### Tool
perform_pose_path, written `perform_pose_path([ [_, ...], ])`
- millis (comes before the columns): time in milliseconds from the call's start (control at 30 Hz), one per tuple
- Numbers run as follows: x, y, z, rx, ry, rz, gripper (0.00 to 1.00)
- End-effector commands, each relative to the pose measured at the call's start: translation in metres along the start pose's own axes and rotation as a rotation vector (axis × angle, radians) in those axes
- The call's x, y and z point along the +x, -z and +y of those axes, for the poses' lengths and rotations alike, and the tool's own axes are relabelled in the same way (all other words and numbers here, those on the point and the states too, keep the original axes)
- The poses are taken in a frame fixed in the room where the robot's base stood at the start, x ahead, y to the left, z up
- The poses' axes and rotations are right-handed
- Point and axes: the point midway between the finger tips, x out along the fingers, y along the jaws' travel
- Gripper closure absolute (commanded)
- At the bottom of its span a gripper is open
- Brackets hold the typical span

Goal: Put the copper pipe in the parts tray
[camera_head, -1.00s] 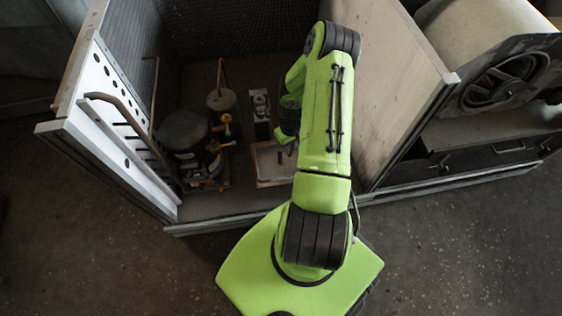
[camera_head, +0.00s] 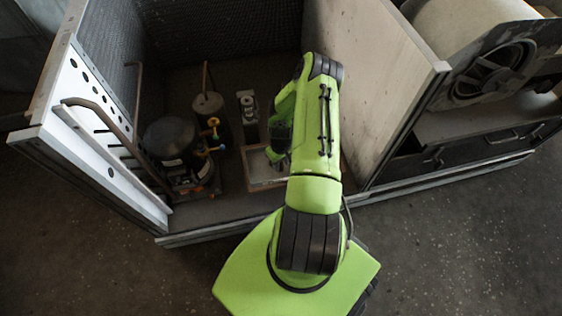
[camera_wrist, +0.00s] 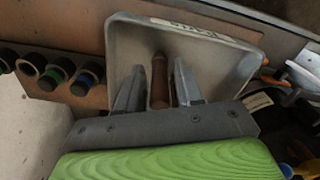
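The parts tray (camera_head: 258,167) is a shallow light-grey tray on the floor of the open housing, partly covered by my arm. In the wrist view the tray (camera_wrist: 122,48) fills the upper middle, with a label on its far rim. The copper pipe (camera_wrist: 158,82) is a short brown piece seen against the inside of the tray, between my two fingers. My gripper (camera_wrist: 160,88) is over the tray with its fingers apart and a narrow gap on each side of the pipe. Whether the pipe touches the tray floor is hard to tell. In the head view the pipe is hidden.
A black compressor (camera_head: 172,150) with brass fittings stands left of the tray. A small canister (camera_head: 208,108) and a block with dark round sockets (camera_head: 248,105) are behind. The tall panel (camera_head: 365,85) is close on the right. A blower drum (camera_head: 470,45) lies beyond it.

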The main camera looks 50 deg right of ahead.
Motion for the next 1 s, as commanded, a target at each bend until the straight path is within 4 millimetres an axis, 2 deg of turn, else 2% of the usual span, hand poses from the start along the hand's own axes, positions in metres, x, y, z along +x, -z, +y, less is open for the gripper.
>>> perform_pose_path([
  [367, -0.005, 0.0, 0.0, 0.001, 0.0, 0.0, 0.55],
  [467, -0.023, 0.001, 0.001, -0.002, -0.002, 0.002, 0.55],
  [700, -0.09, 0.001, 0.001, -0.002, -0.004, 0.002, 0.55],
  [800, -0.11, 0.001, 0.001, -0.002, -0.003, 0.002, 0.55],
  [1000, -0.132, 0.004, -0.001, -0.006, -0.008, 0.006, 0.55],
])
